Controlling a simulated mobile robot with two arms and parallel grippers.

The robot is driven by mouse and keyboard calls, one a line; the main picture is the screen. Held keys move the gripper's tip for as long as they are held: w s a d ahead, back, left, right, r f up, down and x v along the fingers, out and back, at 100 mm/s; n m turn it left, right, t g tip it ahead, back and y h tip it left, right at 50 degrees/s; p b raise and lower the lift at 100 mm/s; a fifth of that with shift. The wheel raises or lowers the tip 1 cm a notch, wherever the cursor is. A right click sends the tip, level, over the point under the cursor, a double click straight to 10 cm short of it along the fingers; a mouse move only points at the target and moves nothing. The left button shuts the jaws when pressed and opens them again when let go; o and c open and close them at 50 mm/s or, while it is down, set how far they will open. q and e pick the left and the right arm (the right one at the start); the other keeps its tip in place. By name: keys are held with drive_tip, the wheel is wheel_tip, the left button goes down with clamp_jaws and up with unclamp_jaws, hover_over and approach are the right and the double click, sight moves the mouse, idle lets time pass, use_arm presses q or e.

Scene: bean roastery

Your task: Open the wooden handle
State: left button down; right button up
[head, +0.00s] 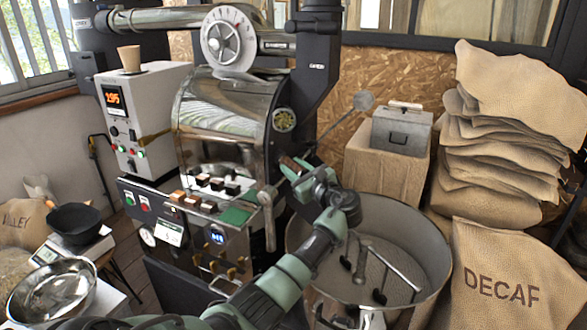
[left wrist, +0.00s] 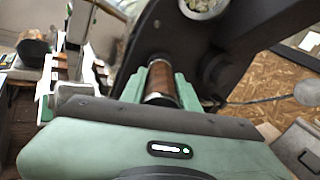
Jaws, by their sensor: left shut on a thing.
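The wooden handle (left wrist: 161,82) is a brown cylinder with metal bands at its ends, on the front of the coffee roaster (head: 205,150). In the left wrist view it sits between the green fingers of my left gripper (head: 296,168), which is shut on it. In the head view the gripper is at the right side of the roaster's front, below a small round sight glass (head: 284,120), and mostly hides the handle. My right gripper is in neither view.
The round cooling bin (head: 425,220) with stirring arms stands below my left arm. A metal lever (head: 267,215) hangs left of the gripper. Burlap sacks (head: 510,130) are stacked at right, beside a grey box (head: 402,132) on a crate. A control box (head: 150,100) stands at left.

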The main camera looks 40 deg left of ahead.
use_arm(q)
drive_tip(key=p+v, duration=0.6)
drive_tip(key=v, duration=0.4)
drive_tip(key=shift+d, duration=0.2)
drive_tip(key=shift+s+f, duration=0.1)
drive_tip(key=c, duration=1.1)
unclamp_jaws()
drive_tip(key=shift+b+v, duration=0.75)
drive_tip(key=shift+v, duration=3.15)
